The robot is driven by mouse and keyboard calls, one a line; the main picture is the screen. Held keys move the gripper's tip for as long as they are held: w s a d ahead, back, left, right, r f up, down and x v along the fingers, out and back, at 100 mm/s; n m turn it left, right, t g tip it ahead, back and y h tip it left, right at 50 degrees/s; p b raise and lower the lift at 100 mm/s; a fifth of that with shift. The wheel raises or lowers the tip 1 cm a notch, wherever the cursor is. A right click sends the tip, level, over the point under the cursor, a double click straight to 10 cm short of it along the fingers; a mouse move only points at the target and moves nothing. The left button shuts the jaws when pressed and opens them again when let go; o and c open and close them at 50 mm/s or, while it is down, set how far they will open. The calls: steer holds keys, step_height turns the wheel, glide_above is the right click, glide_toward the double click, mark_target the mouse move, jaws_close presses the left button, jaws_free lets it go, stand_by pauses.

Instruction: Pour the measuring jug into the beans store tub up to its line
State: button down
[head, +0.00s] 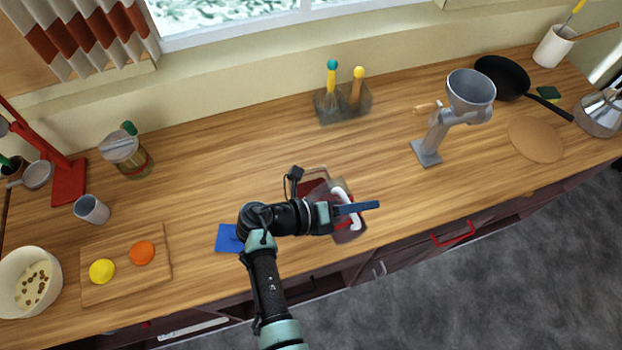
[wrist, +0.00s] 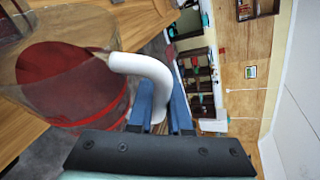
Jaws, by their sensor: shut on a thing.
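The measuring jug (head: 346,222) is clear with a white handle (head: 346,208), near the counter's front edge. My gripper (head: 359,208) is shut on the handle. In the wrist view, the blue fingers (wrist: 160,105) close around the white handle (wrist: 145,68). The clear jug wall (wrist: 72,118) has a red band, and dark red shows inside or through it. I cannot tell the jug's exact tilt. Just behind it, a clear-walled shape with dark red (head: 313,187) is partly hidden by my arm; I cannot tell whether it is the beans tub. A jar with a red band (head: 130,160) stands at the left.
A blue mat (head: 228,238) lies left of my gripper. A board (head: 125,262) with yellow and orange balls, a cup (head: 92,209) and a bowl (head: 22,262) stand left. A grey grinder (head: 430,150) stands right, a clear holder (head: 342,106) behind. The counter between is mostly free.

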mark_target(345, 194)
steer(key=shift+w+a+r+n+g+h+p, duration=0.15)
steer(key=shift+w+a+r+n+h+p, duration=0.1)
steer(key=shift+w+r+n+p, duration=0.25)
steer(key=shift+w+a+r+n+g+h+p, duration=0.2)
steer(key=shift+r+n+p, duration=0.1)
steer(key=shift+r+p, duration=0.25)
stand_by(0.5)
steer(key=shift+w+a+r, duration=0.1)
steer(key=shift+w+a, duration=0.05)
steer(key=shift+w, duration=0.1)
steer(key=shift+w+a+r+n+g+h+b, duration=0.15)
steer(key=shift+w+a+r+n+b, duration=0.2)
steer(key=shift+w, duration=0.15)
steer(key=shift+w+a+r+n+g+h+b, duration=0.1)
steer(key=shift+w+a+r+n+b, duration=0.2)
steer(key=shift+w, duration=0.2)
stand_by(0.6)
steer(key=shift+w+a+r+n+h+b, duration=0.35)
steer(key=shift+w+a+r+n, duration=0.2)
steer(key=shift+w, duration=0.1)
stand_by(2.3)
